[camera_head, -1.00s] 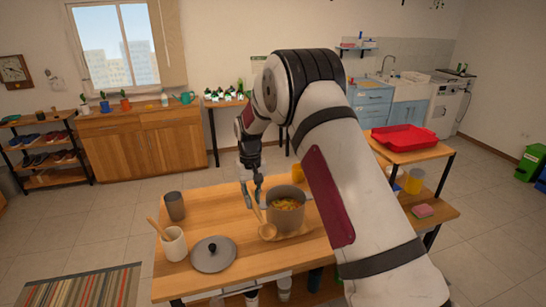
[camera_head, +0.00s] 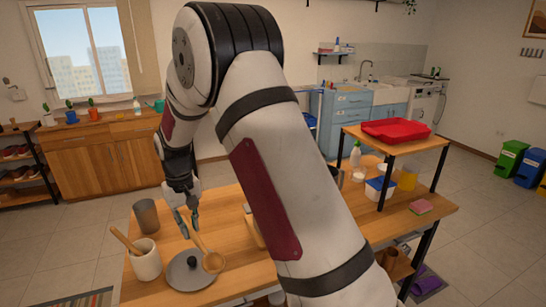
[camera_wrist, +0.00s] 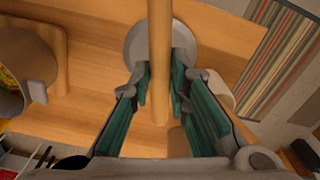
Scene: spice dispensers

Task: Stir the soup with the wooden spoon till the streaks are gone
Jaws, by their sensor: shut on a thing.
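My gripper (camera_head: 187,222) is shut on the wooden spoon (camera_head: 213,262) by its handle. In the wrist view the spoon handle (camera_wrist: 160,60) runs between the two green-lined fingers (camera_wrist: 160,88). The spoon's bowl hangs at the right edge of the grey lid (camera_head: 181,275), apart from the pot. The soup pot (camera_wrist: 38,62) is at the left of the wrist view, with some orange-yellow soup (camera_wrist: 10,92) showing. In the head view my arm hides the pot, so the streaks cannot be judged.
A white crock (camera_head: 146,266) with another wooden utensil stands left of the lid. A dark grey cup (camera_head: 146,216) is behind it. A raised shelf with a red tray (camera_head: 397,131) stands at the table's right. Bare tabletop (camera_head: 225,205) lies behind the spoon.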

